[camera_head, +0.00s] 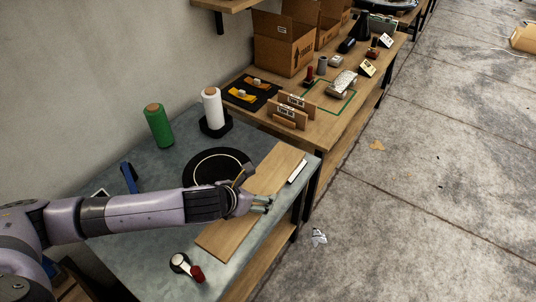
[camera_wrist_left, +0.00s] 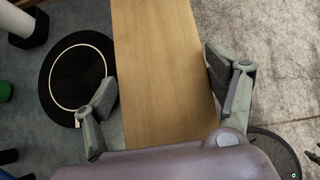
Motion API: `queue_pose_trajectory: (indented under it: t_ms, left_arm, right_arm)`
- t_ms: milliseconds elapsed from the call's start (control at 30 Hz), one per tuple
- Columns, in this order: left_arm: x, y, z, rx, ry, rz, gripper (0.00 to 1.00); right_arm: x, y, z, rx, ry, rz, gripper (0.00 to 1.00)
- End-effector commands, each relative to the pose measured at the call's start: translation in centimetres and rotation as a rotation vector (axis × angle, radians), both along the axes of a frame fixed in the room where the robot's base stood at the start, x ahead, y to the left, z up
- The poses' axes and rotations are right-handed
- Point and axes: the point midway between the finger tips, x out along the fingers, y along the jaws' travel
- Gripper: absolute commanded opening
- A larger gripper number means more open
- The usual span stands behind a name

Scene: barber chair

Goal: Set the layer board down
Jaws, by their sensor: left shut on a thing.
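The layer board is a long, plain light-wood plank (camera_head: 232,236) over the front part of the grey table (camera_head: 155,230). My left gripper (camera_head: 263,204) is at the middle of the board, and its hand hides that part in the head view. My right gripper is in no view.
A black round turntable (camera_head: 203,168) with a white ring lies beside the board. A green roll (camera_head: 158,125) and a white roll (camera_head: 213,108) stand behind. A red-handled tape dispenser (camera_head: 186,266) is at the front. A wooden bench (camera_head: 325,128) with boxes adjoins.

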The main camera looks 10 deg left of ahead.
Motion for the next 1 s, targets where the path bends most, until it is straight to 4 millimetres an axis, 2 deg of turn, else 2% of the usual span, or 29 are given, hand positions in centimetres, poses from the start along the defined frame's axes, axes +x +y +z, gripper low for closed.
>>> queue_pose_trajectory:
  t_ms: [167, 267, 500, 700, 833, 1000]
  left_arm:
    - [0.1, 0.0, 0.7, -0.001, -0.002, 0.004, 0.42]
    - [0.1, -0.1, 1.9, -0.005, -0.007, 0.030, 0.42]
    - [-1.0, 0.9, 8.4, -0.015, -0.009, 0.178, 0.42]
    - [-2.9, 2.6, 12.3, -0.007, -0.005, 0.279, 0.42]
    - [-3.6, 3.3, 13.4, -0.001, -0.005, 0.310, 0.42]
    - [-3.7, 3.5, 13.7, 0.003, -0.006, 0.315, 0.42]
  right_arm:
    - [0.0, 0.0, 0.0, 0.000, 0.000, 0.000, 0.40]
    - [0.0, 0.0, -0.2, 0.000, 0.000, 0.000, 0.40]
    - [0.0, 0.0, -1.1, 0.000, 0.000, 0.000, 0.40]
    - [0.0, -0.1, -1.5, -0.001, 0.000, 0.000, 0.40]
    - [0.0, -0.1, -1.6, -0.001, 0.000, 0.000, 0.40]
    - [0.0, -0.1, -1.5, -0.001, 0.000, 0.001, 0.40]
